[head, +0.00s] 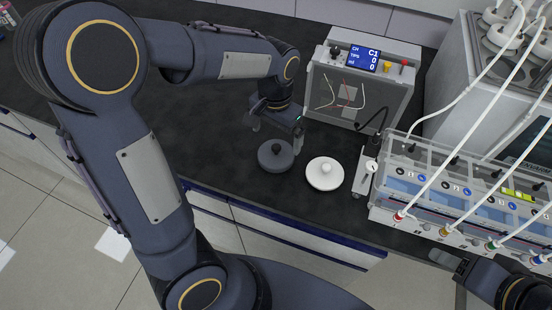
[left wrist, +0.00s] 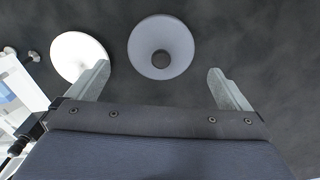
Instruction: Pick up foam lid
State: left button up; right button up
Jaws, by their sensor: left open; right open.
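Two round knobbed lids lie on the dark bench; I cannot tell for certain which is the foam lid. The dark grey lid (head: 275,158) is nearer my left gripper (head: 277,131), and the white lid (head: 324,176) is to its right. In the left wrist view the grey lid (left wrist: 161,38) lies ahead of the open, empty fingers of my left gripper (left wrist: 160,82), between their lines. The white lid (left wrist: 76,52) is partly behind the left finger there. My right gripper (head: 447,260) is at the lower right, partly cut off from clear sight, with nothing seen in it.
A grey box with a blue display (head: 363,58) stands behind the lids. A clear-topped reactor bath (head: 440,215) with several tubes is at the right, with a small gauge stand (head: 368,167) beside the white lid. The bench left of the lids (head: 215,125) is clear.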

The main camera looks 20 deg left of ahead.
aim_at(276, 147)
pick_arm(q)
jog(key=shift+a+f, duration=0.1)
jog(key=shift+f, duration=0.4)
notch_tip(276, 147, down, 7)
jog(key=shift+w+r, duration=0.1)
jog(key=shift+c, duration=0.4)
jog(key=c, duration=0.7)
jog(key=shift+o, duration=0.2)
jog(key=shift+r, duration=0.1)
